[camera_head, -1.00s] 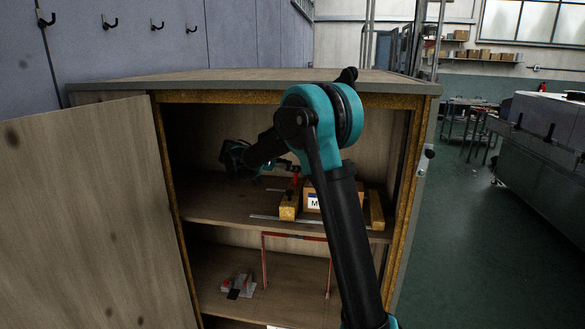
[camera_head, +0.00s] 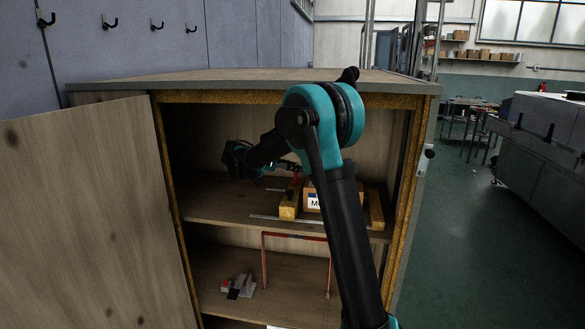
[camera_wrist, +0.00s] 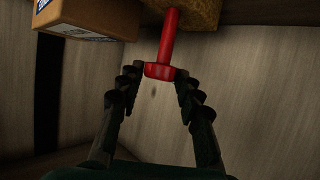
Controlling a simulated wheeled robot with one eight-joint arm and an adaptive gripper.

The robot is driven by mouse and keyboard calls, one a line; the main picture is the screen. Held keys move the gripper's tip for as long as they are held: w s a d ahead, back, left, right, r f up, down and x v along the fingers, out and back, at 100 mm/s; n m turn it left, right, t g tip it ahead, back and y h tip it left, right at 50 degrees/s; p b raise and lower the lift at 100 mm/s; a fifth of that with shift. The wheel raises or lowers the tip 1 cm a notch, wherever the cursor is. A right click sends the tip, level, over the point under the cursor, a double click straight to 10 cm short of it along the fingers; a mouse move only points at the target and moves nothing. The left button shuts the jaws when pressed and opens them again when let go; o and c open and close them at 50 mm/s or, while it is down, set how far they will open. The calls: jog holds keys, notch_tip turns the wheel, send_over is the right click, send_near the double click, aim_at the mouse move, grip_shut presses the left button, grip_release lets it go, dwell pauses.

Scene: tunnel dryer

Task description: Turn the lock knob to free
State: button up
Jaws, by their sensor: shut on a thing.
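The red lock knob (camera_wrist: 160,71) has a T-shaped head on a red shaft and shows at the top middle of the wrist view. The shaft runs up to a yellow-brown block (camera_wrist: 205,12). My gripper (camera_wrist: 159,74) has one black finger on each side of the knob head and is shut on it. In the head view my gripper (camera_head: 291,167) is inside the cabinet, above the upper shelf, beside the block (camera_head: 290,204). The knob is tiny there and partly hidden by my arm.
A cardboard box (camera_head: 311,200) with a white label stands beside the block; it also shows in the wrist view (camera_wrist: 95,14). The cabinet (camera_head: 412,90) has its door (camera_head: 90,215) open at left. A red frame (camera_head: 264,262) and small grey parts (camera_head: 240,287) are on the lower shelf.

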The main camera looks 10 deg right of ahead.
jog(key=n+t+y, duration=0.1)
jog(key=n, duration=0.1)
jog(key=n+t+y, duration=0.3)
jog(key=n+t, duration=0.1)
jog(key=shift+s+d+y, duration=0.4)
jog(key=n+t+y, duration=0.1)
jog(key=n+y, duration=0.1)
jog(key=n+t+y, duration=0.1)
jog(key=n+y, duration=0.2)
jog(key=shift+d, duration=0.2)
jog(key=shift+n+y, duration=0.5)
jog(key=shift+y, duration=0.3)
jog(key=o, duration=1.2)
jog(key=shift+c, duration=0.2)
jog(key=shift+s, duration=0.1)
jog(key=v, duration=1.1)
jog(key=shift+s, duration=0.45)
